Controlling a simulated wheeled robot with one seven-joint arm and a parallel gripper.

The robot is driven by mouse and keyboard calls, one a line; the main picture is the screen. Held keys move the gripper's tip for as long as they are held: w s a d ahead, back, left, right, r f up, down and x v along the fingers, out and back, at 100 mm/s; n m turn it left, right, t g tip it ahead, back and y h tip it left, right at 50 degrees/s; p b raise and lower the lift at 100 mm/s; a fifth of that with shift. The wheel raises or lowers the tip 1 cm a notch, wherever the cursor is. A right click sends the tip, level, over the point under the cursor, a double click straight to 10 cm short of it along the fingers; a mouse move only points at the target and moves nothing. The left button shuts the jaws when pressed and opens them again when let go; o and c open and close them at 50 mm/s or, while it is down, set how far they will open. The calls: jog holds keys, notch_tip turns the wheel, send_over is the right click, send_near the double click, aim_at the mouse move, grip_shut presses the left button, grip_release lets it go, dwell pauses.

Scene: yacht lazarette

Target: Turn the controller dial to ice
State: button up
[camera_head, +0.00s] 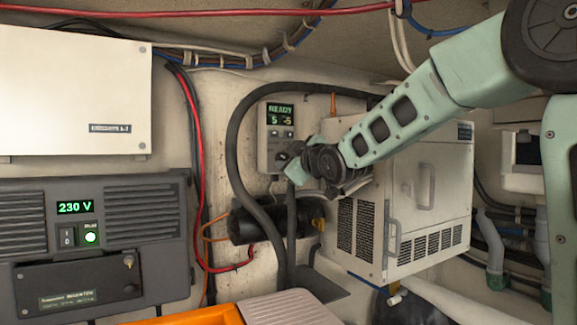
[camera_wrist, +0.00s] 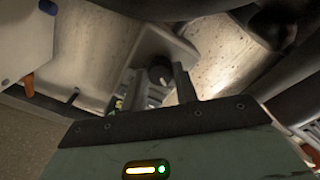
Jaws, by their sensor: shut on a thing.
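The controller (camera_head: 280,122) is a pale upright box on the wall, left of the white machine. Its small green display reads "READY" with "5" and "-5" below. Its dial is a dark round knob (camera_wrist: 160,71) that shows between the fingers in the wrist view. My gripper (camera_head: 291,165) reaches the controller's lower part from the right and is shut on the dial. It also shows in the wrist view (camera_wrist: 161,83). The dial's pointer and any marks around it are too small or too hidden to read.
A white vented machine (camera_head: 432,185) stands right of the controller, under my arm. A thick black hose (camera_head: 235,150) loops left of the controller. A grey power unit (camera_head: 95,240) reading "230 V" is at left. An orange bin (camera_head: 200,315) is low in front.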

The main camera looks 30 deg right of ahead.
jog(key=m+b, duration=0.2)
jog(key=m, duration=0.1)
jog(key=shift+f+m, duration=0.1)
jog(key=shift+m, duration=0.2)
jog(key=m, duration=0.3)
jog(key=shift+m+b, duration=0.3)
jog(key=shift+b, duration=0.1)
jog(key=m, duration=0.4)
jog(key=shift+m, duration=0.3)
jog(key=shift+m+p, duration=0.3)
jog(key=shift+m, duration=1.6)
jog(key=o, duration=1)
